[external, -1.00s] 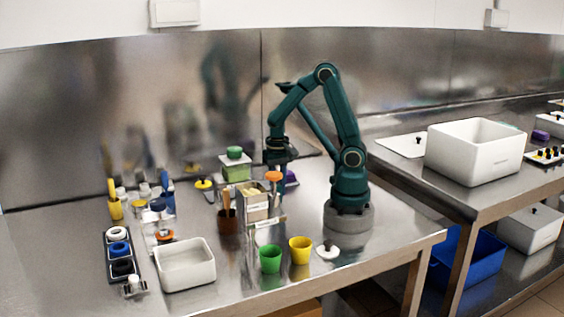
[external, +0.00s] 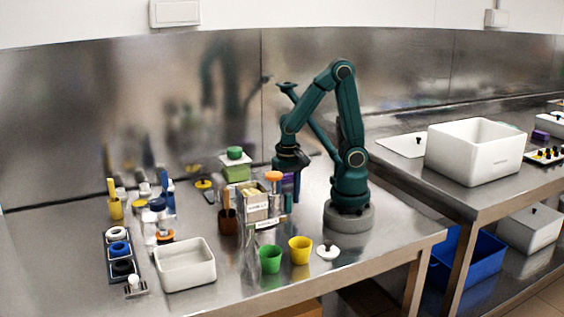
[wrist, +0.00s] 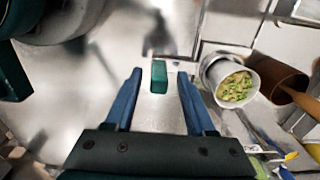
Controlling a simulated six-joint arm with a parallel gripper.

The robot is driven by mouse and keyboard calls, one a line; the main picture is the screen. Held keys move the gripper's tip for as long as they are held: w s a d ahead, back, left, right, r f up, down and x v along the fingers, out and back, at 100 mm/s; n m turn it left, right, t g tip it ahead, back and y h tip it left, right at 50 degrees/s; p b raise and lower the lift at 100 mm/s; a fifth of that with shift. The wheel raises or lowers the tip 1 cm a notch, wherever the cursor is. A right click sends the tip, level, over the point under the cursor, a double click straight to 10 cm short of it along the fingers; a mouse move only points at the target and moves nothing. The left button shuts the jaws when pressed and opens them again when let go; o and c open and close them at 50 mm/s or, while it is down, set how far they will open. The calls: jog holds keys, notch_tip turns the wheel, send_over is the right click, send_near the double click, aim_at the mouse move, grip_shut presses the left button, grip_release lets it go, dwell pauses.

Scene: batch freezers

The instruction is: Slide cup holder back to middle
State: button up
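I cannot pick out the cup holder with certainty. A green cup (external: 270,259) and a yellow cup (external: 300,250) stand near the table's front edge, with a clear, hard-to-read shape (external: 250,243) left of the green one. My gripper (external: 295,188) is low beside the labelled steel box (external: 256,207), on its right. In the wrist view my gripper (wrist: 159,73) has its two blue fingers apart. A small teal block (wrist: 158,84) shows between them; whether it touches either finger is unclear. A cup of green bits (wrist: 237,90) is right of the fingers.
A brown container (external: 228,221) stands left of the steel box; a brown one also shows in the wrist view (wrist: 286,80). A white tub (external: 184,266) and a dark rack of rings (external: 119,257) are at left. A white-topped knob piece (external: 327,251) lies by my base.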

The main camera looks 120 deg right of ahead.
jog(key=shift+r, duration=0.1)
jog(key=shift+r, duration=2.5)
jog(key=w+a+r+n+t, duration=0.1)
jog(key=a+r+n+t, duration=0.4)
jog(key=n, duration=1.3)
jog(key=shift+a+r+t, duration=0.3)
jog(key=shift+a+r, duration=0.2)
jog(key=shift+r, duration=0.35)
